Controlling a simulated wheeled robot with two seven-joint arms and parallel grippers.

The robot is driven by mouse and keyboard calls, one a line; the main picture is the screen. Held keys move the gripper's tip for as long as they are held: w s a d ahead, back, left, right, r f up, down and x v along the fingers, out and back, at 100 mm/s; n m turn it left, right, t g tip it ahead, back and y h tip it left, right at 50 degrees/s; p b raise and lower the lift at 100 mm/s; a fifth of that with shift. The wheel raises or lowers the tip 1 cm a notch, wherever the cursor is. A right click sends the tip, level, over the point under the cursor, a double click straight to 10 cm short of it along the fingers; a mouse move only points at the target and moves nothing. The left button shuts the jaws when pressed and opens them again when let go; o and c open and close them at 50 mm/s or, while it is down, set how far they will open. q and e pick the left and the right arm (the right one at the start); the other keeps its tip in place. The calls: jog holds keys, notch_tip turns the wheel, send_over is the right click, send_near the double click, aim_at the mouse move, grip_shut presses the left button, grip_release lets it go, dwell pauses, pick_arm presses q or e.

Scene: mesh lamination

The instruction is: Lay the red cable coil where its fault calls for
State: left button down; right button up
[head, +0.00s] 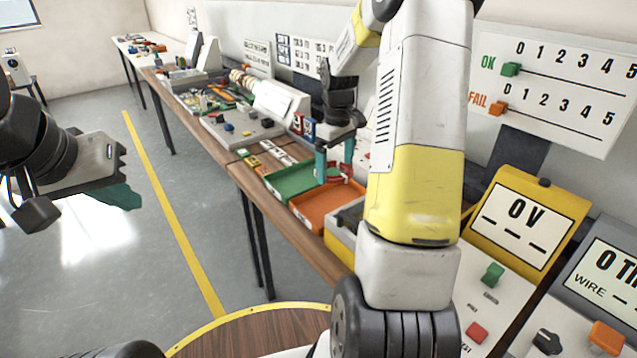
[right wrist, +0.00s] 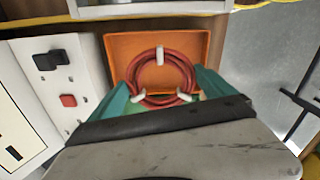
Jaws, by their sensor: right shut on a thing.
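The red cable coil (right wrist: 190,76) is a round loop with several white ties. My right gripper (head: 335,165) is shut on it between teal fingers, which also show in the right wrist view (right wrist: 161,92). In the head view the coil (head: 334,175) is small and partly hidden by the fingers, near where the green tray (head: 288,181) and the orange tray (head: 322,210) meet. In the right wrist view the orange tray (right wrist: 118,52) lies behind the coil, with some green below. Whether the coil touches a tray is unclear. My left gripper (head: 122,196) hangs over the floor at left, away from the bench.
A wall board (head: 555,80) has OK and FAIL sliders near 0. Small parts and tools (head: 225,98) cover the bench further back. The floor at left is clear.

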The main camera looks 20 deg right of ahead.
send_over(334, 207)
notch_tip(334, 207, down, 8)
jog(key=shift+r, duration=0.1)
jog(key=shift+f, duration=2)
jog(key=shift+f, duration=0.1)
jog(key=o, duration=1.3)
jog(key=shift+s, duration=0.1)
